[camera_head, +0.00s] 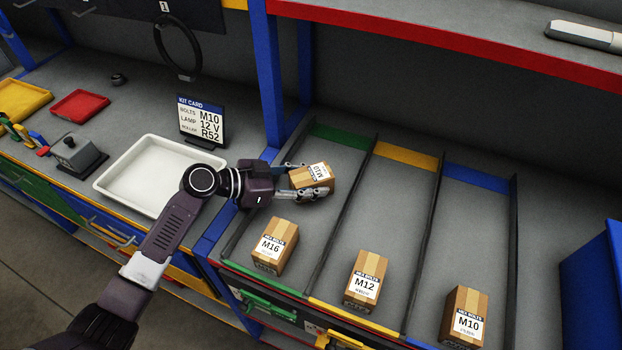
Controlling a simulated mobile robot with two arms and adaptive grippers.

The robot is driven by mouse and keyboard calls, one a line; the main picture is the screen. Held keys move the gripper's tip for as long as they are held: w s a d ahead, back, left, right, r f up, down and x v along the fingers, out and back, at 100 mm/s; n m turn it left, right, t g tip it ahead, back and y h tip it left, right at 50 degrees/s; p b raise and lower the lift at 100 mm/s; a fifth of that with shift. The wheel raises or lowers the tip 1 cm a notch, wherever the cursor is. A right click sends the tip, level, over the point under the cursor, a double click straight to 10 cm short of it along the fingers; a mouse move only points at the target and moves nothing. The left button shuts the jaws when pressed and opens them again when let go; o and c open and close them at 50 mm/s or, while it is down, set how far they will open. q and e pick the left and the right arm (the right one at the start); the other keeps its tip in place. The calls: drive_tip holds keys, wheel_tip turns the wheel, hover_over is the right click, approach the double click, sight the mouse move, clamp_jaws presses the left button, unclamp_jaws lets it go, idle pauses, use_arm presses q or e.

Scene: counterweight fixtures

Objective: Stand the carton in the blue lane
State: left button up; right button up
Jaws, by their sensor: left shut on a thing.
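My left gripper (300,181) is shut on a small brown carton (325,183) with a white label that seems to read M10. The carton is tilted, held over the green-marked left lane. The blue lane (470,225) is the rightmost of three, with a blue strip (477,177) at its back end. Another carton labelled M10 (464,316) stands at the front of the blue lane. The space behind it in that lane is bare. My right gripper is not in view.
An M16 carton (275,246) stands at the front of the green lane and an M12 carton (365,281) at the front of the yellow lane. Thin dark dividers (345,222) separate the lanes. A white tray (150,168) and a kit card (201,122) are at left.

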use_arm(q)
drive_tip(key=o, duration=1.5)
